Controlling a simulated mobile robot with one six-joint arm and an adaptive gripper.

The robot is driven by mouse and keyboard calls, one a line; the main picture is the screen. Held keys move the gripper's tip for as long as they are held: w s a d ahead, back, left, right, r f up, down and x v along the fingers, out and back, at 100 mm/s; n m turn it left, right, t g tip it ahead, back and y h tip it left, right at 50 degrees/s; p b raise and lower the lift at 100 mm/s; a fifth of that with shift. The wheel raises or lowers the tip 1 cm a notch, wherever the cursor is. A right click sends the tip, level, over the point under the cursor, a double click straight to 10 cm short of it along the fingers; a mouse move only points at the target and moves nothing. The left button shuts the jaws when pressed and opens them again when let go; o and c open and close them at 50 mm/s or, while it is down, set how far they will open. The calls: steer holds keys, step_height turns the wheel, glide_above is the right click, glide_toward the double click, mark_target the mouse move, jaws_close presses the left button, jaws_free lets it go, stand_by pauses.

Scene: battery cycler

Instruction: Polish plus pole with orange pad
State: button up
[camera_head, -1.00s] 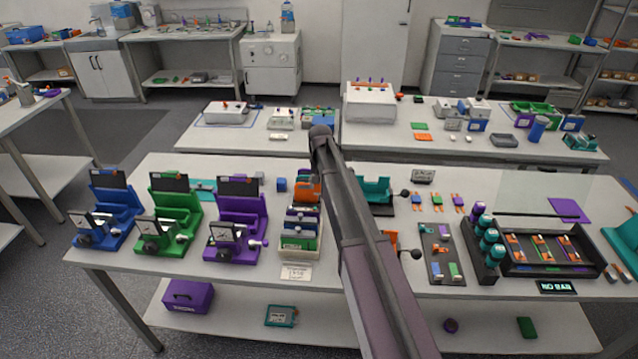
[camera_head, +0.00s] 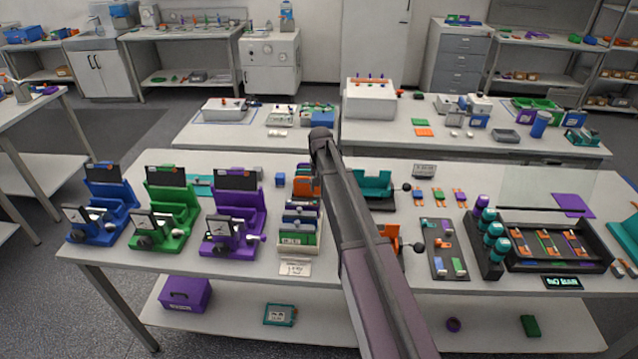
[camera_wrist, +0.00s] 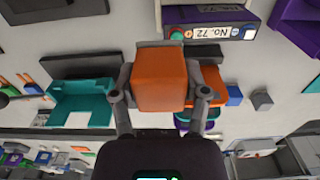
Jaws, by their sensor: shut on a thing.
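In the wrist view my gripper (camera_wrist: 160,92) is shut on an orange block (camera_wrist: 160,80), which looks like the orange pad. The block sits between both fingers and hides what lies straight behind it. Beyond it, a purple case (camera_wrist: 235,25) marked No. 72 lies near the top, with a round green spot and a red one at its left end. I cannot tell whether either is the plus pole. A second orange piece (camera_wrist: 210,76) shows just right of the held block. In the head view my arm hides the gripper and the orange block.
On the table stand blue (camera_head: 98,212), green (camera_head: 165,212) and purple (camera_head: 235,218) devices. A slotted rack (camera_head: 298,250) holds coloured pieces. Right of my arm are a teal holder (camera_head: 375,185), a dark board (camera_head: 437,262), and a black tray (camera_head: 510,265). Bare tabletop lies between some of these.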

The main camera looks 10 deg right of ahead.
mark_target(318, 194)
step_height(318, 194, down, 4)
steer(key=b, duration=0.3)
steer(key=shift+r, duration=0.15)
steer(key=shift+a+r, duration=0.25)
steer(key=shift+w+a, duration=0.25)
steer(key=shift+a, duration=0.6)
steer(key=shift+w+a, duration=0.25)
steer(key=shift+a, duration=0.55)
steer(key=shift+s+d, duration=0.3)
steer(key=shift+d, duration=0.55)
steer(key=shift+s+d, duration=0.1)
steer(key=shift+d, duration=0.6)
steer(key=shift+s+d+r+p, duration=0.1)
steer(key=shift+d+r+p, duration=0.05)
steer(key=shift+r+p, duration=0.35)
steer(key=shift+s+d+r+p, duration=0.15)
steer(key=shift+r+p, duration=0.2)
steer(key=shift+p, duration=0.25)
step_height(318, 194, up, 6)
steer(key=p, duration=0.5)
steer(key=shift+w+f+p, duration=0.1)
steer(key=shift+p, duration=0.3)
